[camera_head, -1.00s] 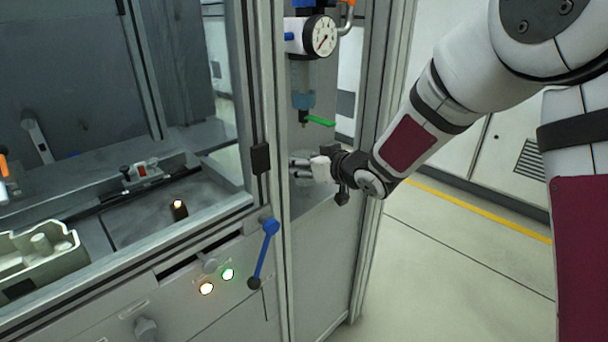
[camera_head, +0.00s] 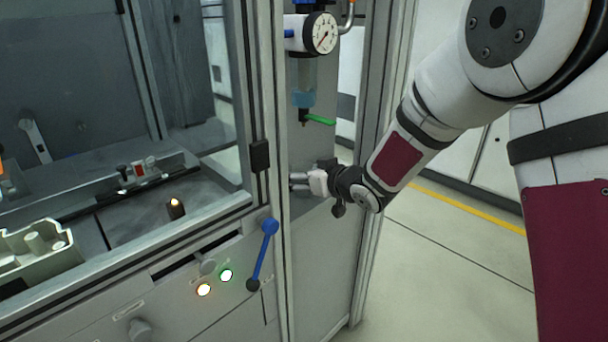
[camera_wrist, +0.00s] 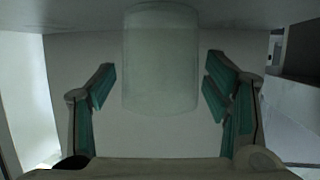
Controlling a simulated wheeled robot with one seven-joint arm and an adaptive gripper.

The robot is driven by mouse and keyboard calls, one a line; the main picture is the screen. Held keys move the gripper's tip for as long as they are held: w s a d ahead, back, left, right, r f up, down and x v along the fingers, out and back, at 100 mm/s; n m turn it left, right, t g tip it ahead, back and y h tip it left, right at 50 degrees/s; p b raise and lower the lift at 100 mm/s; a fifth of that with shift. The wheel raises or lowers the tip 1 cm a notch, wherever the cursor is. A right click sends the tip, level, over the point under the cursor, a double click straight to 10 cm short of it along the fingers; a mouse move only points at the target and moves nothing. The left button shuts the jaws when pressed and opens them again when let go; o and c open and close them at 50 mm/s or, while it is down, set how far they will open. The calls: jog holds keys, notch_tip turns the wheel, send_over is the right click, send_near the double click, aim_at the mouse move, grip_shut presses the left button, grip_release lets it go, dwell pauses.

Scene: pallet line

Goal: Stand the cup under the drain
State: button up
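The drain (camera_head: 303,122) is the small outlet under the filter's blue bowl (camera_head: 303,98), with a green lever (camera_head: 320,120) beside it. My gripper (camera_head: 298,181) is below the drain, inside the narrow bay. In the wrist view, a pale translucent cup (camera_wrist: 160,65) lies between the fingers of my gripper (camera_wrist: 158,92). The fingers are apart, with a visible gap on each side of the cup. The cup's far end meets a pale surface at the top of that view. I cannot make out the cup in the head view.
A pressure gauge (camera_head: 321,33) sits above the filter. Frame posts (camera_head: 368,150) border the bay on the right and a dark latch (camera_head: 260,156) is on the left post. A blue lever (camera_head: 263,255) stands on the lower panel. Open floor (camera_head: 450,270) lies to the right.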

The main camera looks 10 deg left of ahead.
jog(key=shift+r, duration=0.2)
jog(key=p+v, duration=0.2)
jog(key=v, duration=1)
jog(key=shift+d, duration=0.15)
jog(key=s+d+r+m+g+h, duration=0.1)
jog(key=s+d+r+m+h, duration=0.15)
jog(key=s+d+h, duration=0.55)
jog(key=s+d+r+m+g+h, duration=0.25)
jog(key=s+d, duration=0.25)
jog(key=d, duration=0.7)
jog(key=s+m+g+y, duration=0.1)
jog(key=s+m+g, duration=0.2)
jog(key=s, duration=2.4)
jog(key=g, duration=0.3)
jog(key=shift+s+d+f+m, duration=0.25)
jog(key=shift+s+d+m, duration=0.05)
jog(key=shift+s+d, duration=0.05)
